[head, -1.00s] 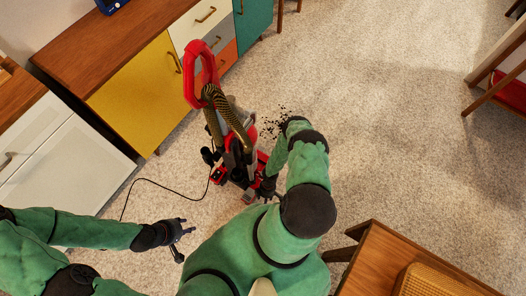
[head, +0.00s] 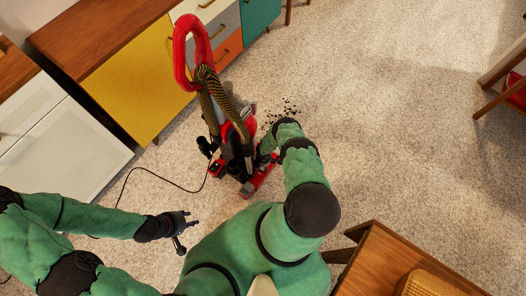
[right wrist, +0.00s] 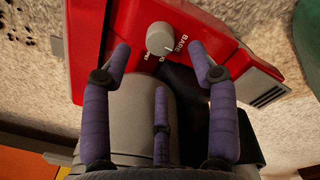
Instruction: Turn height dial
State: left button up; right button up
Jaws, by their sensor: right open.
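The height dial (right wrist: 160,37) is a round grey knob with a white pointer mark on the red floor head (right wrist: 90,45) of the vacuum cleaner. White lettering reading "BARE" is printed beside it. My right gripper (right wrist: 159,50) is open, with its two front fingertips on either side of the dial and slightly short of it. I see gaps between the fingers and the dial. In the head view the vacuum cleaner (head: 222,105) stands upright, and my right forearm hides the dial and most of the right gripper (head: 265,160). My left gripper (head: 184,231) is open and empty above the carpet.
Dark crumbs (head: 285,108) lie on the carpet beyond my right wrist. A black cord (head: 150,178) runs left from the cleaner. A sideboard with a yellow door (head: 135,85) and a white cabinet (head: 60,150) stand left. A wooden table (head: 375,265) is at lower right. Carpet is clear at right.

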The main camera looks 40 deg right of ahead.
jog(key=shift+w+f+b, duration=0.15)
jog(key=shift+f+b, duration=2.05)
jog(key=shift+f, duration=0.75)
